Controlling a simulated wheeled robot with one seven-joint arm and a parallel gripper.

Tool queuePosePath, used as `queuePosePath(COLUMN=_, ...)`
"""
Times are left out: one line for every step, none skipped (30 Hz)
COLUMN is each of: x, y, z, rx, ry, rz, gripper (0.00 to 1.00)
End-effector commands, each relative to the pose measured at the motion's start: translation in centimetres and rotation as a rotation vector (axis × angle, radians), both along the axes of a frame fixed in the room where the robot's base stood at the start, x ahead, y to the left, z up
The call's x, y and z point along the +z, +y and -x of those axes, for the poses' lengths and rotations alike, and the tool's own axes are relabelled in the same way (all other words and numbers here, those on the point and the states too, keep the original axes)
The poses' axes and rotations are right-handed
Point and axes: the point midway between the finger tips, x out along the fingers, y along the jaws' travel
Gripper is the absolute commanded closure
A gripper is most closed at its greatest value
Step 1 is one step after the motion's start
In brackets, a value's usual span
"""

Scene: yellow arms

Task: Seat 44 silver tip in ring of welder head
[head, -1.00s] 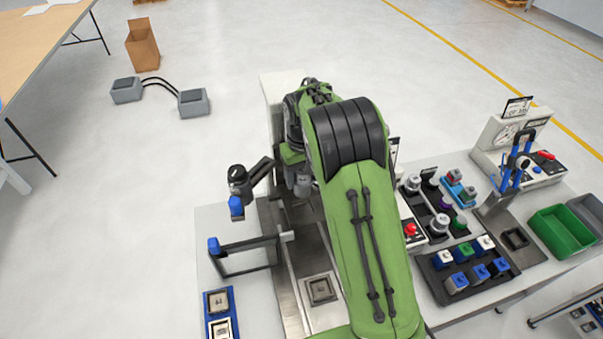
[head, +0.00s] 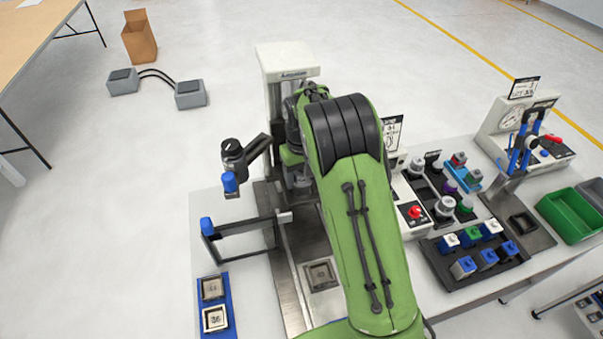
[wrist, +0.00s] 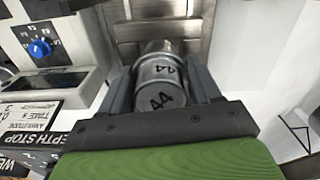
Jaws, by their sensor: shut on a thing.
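The silver tip marked 44 (wrist: 159,88) is a metal cylinder held between the two dark fingers of my gripper (wrist: 163,90) in the wrist view. The number shows on its end and its side. In the head view my green arm hides the gripper and the tip. The welder's pale column (head: 284,80) stands behind my arm at the middle. The ring of the welder head cannot be made out in either view, so I cannot tell how the tip stands to it.
A square nest marked 45 (head: 319,274) lies on the welder's base plate. A blue tray (head: 230,300) holds two square pieces at front left. A black rack (head: 443,262) of coloured blocks is right of my arm. A control panel with a blue knob (wrist: 40,48) is close by my gripper's left.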

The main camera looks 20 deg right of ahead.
Motion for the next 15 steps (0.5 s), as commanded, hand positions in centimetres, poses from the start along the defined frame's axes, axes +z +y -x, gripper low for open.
queuePosePath(x=-0.64, y=-0.01, z=-0.02, rx=0.0, ry=-0.001, rz=0.0, gripper=0.85)
queuePosePath(x=-0.79, y=-0.02, z=-0.02, rx=0.0, ry=-0.001, rz=0.0, gripper=0.85)
queuePosePath(x=-0.92, y=-0.02, z=-0.02, rx=0.0, ry=-0.001, rz=0.0, gripper=0.85)
queuePosePath(x=-0.97, y=-0.02, z=-0.03, rx=0.0, ry=-0.001, rz=0.0, gripper=0.85)
queuePosePath(x=-1.0, y=-0.02, z=-0.03, rx=0.0, ry=-0.001, rz=0.0, gripper=0.85)
queuePosePath(x=-0.98, y=-0.02, z=-0.03, rx=0.0, ry=-0.002, rz=0.0, gripper=0.85)
queuePosePath(x=-0.96, y=-0.02, z=-0.03, rx=0.0, ry=-0.002, rz=0.0, gripper=0.85)
queuePosePath(x=-0.93, y=-0.02, z=-0.03, rx=0.0, ry=-0.002, rz=0.0, gripper=0.85)
queuePosePath(x=-0.89, y=-0.01, z=-0.03, rx=0.0, ry=-0.002, rz=0.0, gripper=0.85)
queuePosePath(x=-0.87, y=-0.01, z=-0.03, rx=0.0, ry=-0.002, rz=0.0, gripper=0.85)
queuePosePath(x=-0.86, y=-0.01, z=-0.03, rx=0.0, ry=-0.002, rz=0.0, gripper=0.85)
queuePosePath(x=-0.85, y=-0.01, z=-0.03, rx=0.0, ry=-0.002, rz=0.0, gripper=0.34)
queuePosePath(x=-0.85, y=-0.01, z=-0.03, rx=0.0, ry=-0.002, rz=0.0, gripper=0.3)
queuePosePath(x=-0.85, y=-0.01, z=-0.03, rx=0.0, ry=-0.002, rz=0.0, gripper=0.25)
queuePosePath(x=-0.85, y=0.0, z=-0.03, rx=0.0, ry=-0.001, rz=0.0, gripper=0.19)
